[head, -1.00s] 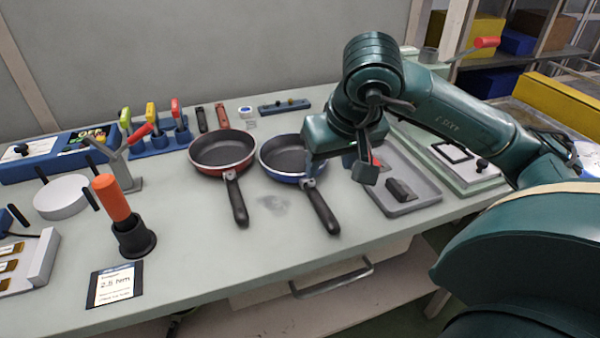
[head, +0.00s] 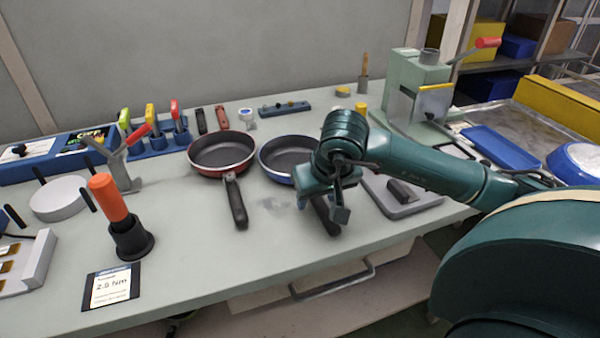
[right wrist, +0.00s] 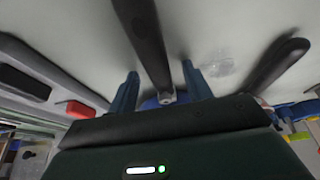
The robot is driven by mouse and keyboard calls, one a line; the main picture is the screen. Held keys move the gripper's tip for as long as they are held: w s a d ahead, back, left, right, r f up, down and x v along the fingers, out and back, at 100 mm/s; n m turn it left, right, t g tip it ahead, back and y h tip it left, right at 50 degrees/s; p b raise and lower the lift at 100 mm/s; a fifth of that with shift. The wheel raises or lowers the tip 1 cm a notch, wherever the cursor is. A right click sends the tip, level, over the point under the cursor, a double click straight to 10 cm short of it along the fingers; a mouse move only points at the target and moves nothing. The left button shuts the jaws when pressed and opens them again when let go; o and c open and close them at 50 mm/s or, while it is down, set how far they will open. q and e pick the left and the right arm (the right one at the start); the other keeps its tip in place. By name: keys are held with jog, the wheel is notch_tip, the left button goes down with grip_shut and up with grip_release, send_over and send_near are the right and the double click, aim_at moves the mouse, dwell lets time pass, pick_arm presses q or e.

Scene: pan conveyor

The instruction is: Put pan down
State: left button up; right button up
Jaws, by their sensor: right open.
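A red pan (head: 222,152) with a black handle rests on the workbench (head: 200,260), its handle toward the front edge. A blue pan (head: 284,158) rests on the bench just right of it, partly hidden by my right arm. My right gripper (head: 322,203) is over the blue pan's black handle, jaws open. In the right wrist view the two fingers (right wrist: 160,85) stand apart, one on each side of that handle (right wrist: 143,40). The red pan's handle (right wrist: 275,70) lies off to the right there. My left gripper is not in view.
A grey tray (head: 425,200) with a black block lies right of the blue pan. An orange-handled tool (head: 112,200) stands at the left, near a label card (head: 112,287). A green press (head: 412,85) stands at the back right. Bare bench lies in front of the pans.

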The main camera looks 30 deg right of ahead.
jog(key=shift+c, duration=0.2)
grip_shut()
dwell(0.3)
jog(key=shift+r, duration=0.15)
